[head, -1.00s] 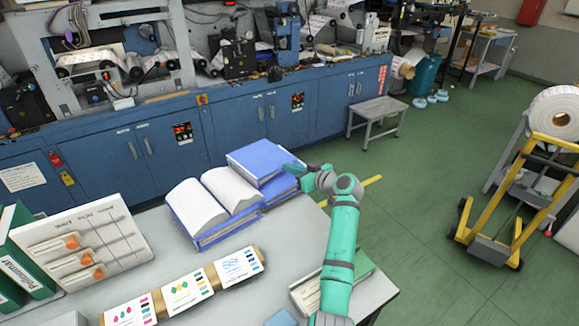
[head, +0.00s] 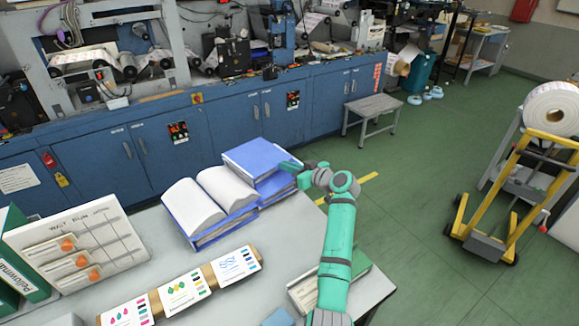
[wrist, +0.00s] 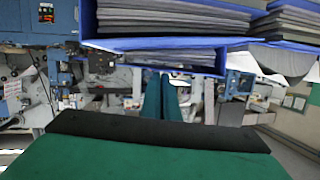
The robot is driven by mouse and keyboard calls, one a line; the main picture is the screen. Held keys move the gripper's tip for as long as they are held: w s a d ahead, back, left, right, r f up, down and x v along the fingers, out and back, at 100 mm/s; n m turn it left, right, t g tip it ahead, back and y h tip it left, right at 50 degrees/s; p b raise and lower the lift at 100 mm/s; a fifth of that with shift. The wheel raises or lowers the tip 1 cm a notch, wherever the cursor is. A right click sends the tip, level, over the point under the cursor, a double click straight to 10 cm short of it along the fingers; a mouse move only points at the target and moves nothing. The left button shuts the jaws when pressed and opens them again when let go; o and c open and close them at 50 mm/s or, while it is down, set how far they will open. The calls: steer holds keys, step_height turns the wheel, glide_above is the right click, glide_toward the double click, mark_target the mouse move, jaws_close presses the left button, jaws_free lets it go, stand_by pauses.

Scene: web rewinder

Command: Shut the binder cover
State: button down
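An open blue binder (head: 207,233) with white pages (head: 192,208) on both halves lies on the grey table. Blue closed binders (head: 252,156) are stacked just behind and right of it. My gripper (head: 287,166) is at the right side of this stack, pointing left; in this view I cannot tell whether it touches. In the wrist view my gripper's two green fingers (wrist: 162,97) are close together with nothing seen between them. Blue binder edges with grey pages (wrist: 165,54) fill the top of that view, close to the fingertips.
A sample strip with coloured cards (head: 183,287) lies at the table's front. A rack board (head: 75,245) and green binders (head: 25,265) stand at the left. Another green binder (head: 360,262) lies by my forearm. Blue machine cabinets (head: 200,130) stand behind; green floor is right.

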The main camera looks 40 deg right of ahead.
step_height(320, 180, up, 4)
steer(key=shift+d+f, duration=0.1)
steer(key=shift+f, duration=0.1)
steer(key=v, duration=1)
